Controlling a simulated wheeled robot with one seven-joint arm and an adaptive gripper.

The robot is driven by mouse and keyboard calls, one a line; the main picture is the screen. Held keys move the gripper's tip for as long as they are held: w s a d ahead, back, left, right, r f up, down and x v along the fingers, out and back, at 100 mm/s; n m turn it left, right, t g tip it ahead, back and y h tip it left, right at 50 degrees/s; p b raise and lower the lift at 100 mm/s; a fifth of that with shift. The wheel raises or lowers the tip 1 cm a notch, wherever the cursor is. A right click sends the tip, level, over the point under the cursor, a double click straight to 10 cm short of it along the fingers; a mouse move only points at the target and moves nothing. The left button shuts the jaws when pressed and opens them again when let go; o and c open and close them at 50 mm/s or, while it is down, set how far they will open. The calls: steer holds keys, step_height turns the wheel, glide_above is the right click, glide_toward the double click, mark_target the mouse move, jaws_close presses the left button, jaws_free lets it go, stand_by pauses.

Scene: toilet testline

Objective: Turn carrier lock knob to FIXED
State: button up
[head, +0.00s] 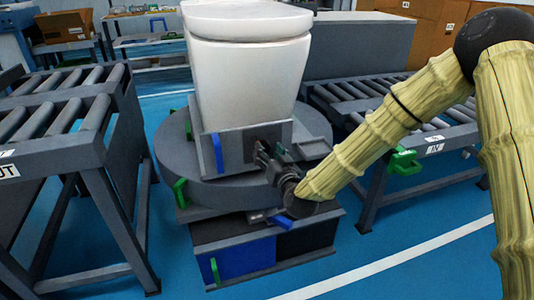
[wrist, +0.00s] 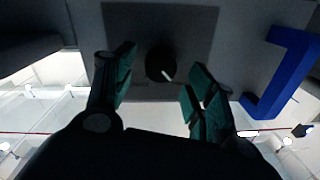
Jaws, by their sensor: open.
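The carrier lock knob (wrist: 160,63) is a small dark round knob with a white pointer line, set on a grey panel (wrist: 205,30) in the wrist view. The pointer slants toward the lower right in that picture. My gripper (wrist: 163,60) is open, with one green-padded finger on each side of the knob and visible gaps to it. In the head view my gripper (head: 262,152) is at the front of the grey carrier (head: 225,141), which bears a white toilet (head: 248,70). The knob is hidden there behind my gripper. No FIXED marking is readable.
A blue handle (head: 218,152) is on the carrier front, left of my gripper; it also shows in the wrist view (wrist: 285,72). The carrier stands on a round grey turntable (head: 180,150). Roller conveyors stand left (head: 60,125) and right (head: 440,140).

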steer(key=shift+x, duration=0.85)
steer(key=c, duration=1)
steer(key=shift+c, duration=0.2)
